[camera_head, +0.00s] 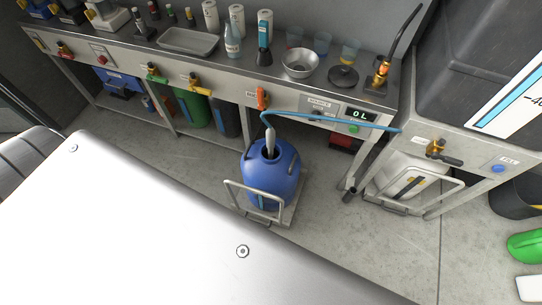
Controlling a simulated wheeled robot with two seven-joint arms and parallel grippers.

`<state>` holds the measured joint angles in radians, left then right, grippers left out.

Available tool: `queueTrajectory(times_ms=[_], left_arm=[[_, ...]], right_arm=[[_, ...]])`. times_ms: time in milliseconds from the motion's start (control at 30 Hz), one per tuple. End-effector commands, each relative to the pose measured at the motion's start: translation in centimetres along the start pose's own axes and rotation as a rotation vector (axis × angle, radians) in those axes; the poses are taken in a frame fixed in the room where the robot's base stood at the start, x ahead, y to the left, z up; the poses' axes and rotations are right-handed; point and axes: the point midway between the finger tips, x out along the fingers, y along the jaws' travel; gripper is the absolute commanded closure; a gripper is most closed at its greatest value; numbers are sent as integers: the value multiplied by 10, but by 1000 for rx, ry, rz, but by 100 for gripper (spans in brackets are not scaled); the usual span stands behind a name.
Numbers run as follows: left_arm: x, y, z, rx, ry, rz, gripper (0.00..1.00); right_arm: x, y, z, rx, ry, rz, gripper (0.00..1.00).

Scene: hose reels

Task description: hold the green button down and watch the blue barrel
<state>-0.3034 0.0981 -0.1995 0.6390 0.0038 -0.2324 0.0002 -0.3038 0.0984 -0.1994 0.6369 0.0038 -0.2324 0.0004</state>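A blue barrel (284,180) stands upright on a low wheeled trolley (293,208) on the floor in front of the bench. A grey nozzle (270,138) hangs from a blue hose (330,119) and points down into the dark opening in its top. The liquid inside cannot be seen. A small green button (353,128) sits on the bench front below a display (359,115) that reads 0 L. Neither gripper is in view, and nothing is seen touching the button.
The steel bench (220,80) carries a tray (188,41), a metal bowl (300,64), bottles and cups. An orange valve handle (262,98) is on its front. A large grey tank (470,60) stands at the right.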

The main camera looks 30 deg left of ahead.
Motion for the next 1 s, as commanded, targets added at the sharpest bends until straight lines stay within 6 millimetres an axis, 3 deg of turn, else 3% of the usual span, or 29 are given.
queueTrajectory(times_ms=[33, 233, 1000], left_arm=[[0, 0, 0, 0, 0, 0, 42], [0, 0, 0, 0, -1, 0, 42], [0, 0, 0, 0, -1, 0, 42]], right_arm=[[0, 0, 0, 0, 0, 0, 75], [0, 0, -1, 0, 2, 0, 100], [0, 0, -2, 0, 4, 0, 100]])
